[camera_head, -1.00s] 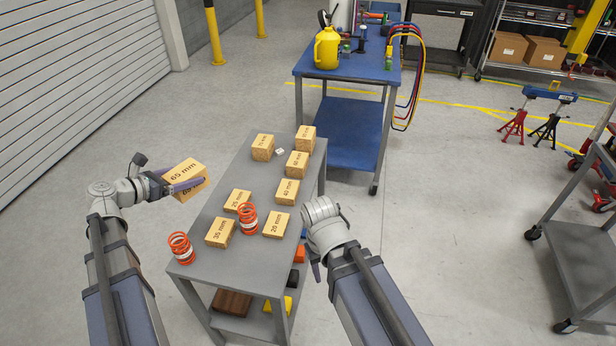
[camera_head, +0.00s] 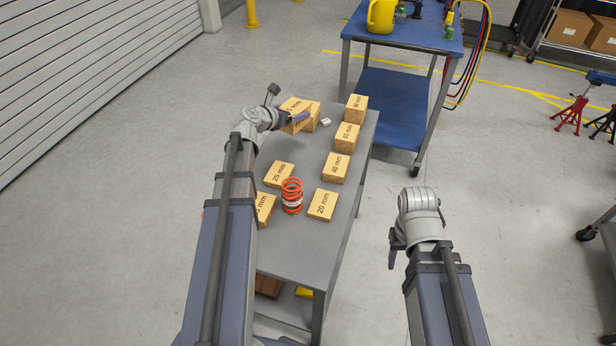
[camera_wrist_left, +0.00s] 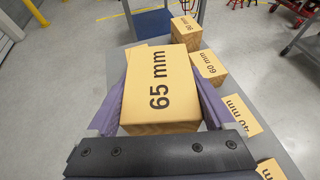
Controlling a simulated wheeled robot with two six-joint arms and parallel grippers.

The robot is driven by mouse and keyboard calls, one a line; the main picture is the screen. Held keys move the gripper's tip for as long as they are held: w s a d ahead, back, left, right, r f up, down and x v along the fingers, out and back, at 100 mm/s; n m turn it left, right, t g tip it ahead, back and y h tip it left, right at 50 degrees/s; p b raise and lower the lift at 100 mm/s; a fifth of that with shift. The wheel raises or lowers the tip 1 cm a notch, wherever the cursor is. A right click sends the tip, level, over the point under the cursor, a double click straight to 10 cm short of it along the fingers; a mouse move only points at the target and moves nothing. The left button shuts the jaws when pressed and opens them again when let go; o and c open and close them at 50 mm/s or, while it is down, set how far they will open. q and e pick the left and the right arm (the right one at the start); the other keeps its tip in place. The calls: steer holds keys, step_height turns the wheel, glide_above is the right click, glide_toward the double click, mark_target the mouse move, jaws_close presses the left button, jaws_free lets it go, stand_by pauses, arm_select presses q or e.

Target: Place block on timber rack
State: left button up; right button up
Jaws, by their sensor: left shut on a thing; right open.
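My left gripper (camera_head: 295,118) is shut on a tan block marked 65 mm (camera_head: 290,104), over the far left of the grey table (camera_head: 300,245). In the left wrist view the held block (camera_wrist_left: 160,88) sits between the two purple fingers (camera_wrist_left: 160,110). Another tan block (camera_head: 313,116) is just behind it in the head view, partly hidden; I cannot tell whether they touch. My right gripper (camera_head: 393,252) is open and empty, right of the table. No separate rack is clearly recognisable; blocks stand in two rows on the table.
The right row holds a far block (camera_head: 356,108), then 60 mm (camera_head: 347,137), 40 mm (camera_head: 336,168) and 20 mm (camera_head: 322,205) blocks. A 25 mm block (camera_head: 279,175), an orange spring (camera_head: 292,196) and a small white piece (camera_head: 326,122) are near. A blue workbench (camera_head: 400,30) stands behind.

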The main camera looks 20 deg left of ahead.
arm_select(q)
steer(key=w+f+y+b, duration=0.1)
steer(key=w+a+f+n+y+b, duration=0.1)
steer(key=f, duration=0.1)
steer(key=w+f+n+b, duration=0.1)
steer(key=w, duration=0.1)
steer(key=shift+a+f+y, duration=0.2)
steer(key=shift+a+y, duration=0.05)
steer(key=shift+y, duration=0.15)
steer(key=shift+w+a+n+t+y, duration=0.2)
steer(key=shift+n+t+y, duration=0.1)
steer(key=shift+n+y, duration=0.15)
arm_select(e)
step_height(320, 180, down, 5)
steer(key=shift+f, duration=0.1)
arm_select(q)
step_height(320, 180, down, 10)
steer(key=b, duration=1)
steer(key=shift+d+f+b, duration=0.1)
steer(key=shift+f+b, duration=0.05)
steer(key=shift+b, duration=0.2)
arm_select(e)
step_height(320, 180, down, 10)
arm_select(q)
steer(key=o, duration=1.3)
steer(key=shift+o, duration=0.2)
